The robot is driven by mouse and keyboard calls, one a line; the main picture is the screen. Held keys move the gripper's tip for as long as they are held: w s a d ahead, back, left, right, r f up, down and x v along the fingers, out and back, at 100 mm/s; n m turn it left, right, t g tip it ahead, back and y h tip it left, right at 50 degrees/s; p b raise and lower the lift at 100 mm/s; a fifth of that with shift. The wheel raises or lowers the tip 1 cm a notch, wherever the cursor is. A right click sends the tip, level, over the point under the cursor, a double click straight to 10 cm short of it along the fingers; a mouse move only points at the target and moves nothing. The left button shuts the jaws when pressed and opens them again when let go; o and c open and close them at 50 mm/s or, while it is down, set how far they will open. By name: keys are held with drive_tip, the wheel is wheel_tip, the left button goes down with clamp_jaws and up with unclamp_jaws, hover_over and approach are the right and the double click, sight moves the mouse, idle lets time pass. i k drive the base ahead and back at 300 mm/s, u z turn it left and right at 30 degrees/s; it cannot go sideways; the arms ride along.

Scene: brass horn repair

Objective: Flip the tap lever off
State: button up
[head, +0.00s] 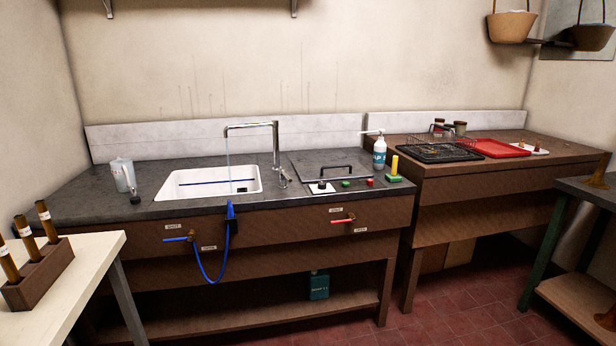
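A tall chrome tap (276,150) stands at the right end of the white sink (172,188), its spout reaching left over the basin. A small lever (284,179) shows low on the tap's right side; its exact angle is too small to tell. A thin pale-blue stream of water (229,165) runs down from the spout into the sink. My gripper is not in view.
A red-handled valve (343,220) and a blue-handled valve (176,239) sit on the bench front, with a blue hose (207,280) hanging there. A soap bottle (379,153) and a jug (123,174) stand on the counter. The red tiled floor (450,315) is clear.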

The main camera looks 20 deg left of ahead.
sight(286, 176)
drive_tip(key=k, duration=0.95)
drive_tip(key=u, duration=0.95)
drive_tip(key=i, duration=1)
drive_tip(key=k, duration=0.6)
drive_tip(key=z, duration=0.5)
drive_tip(key=i, duration=1.55)
drive_tip(key=u, duration=0.75)
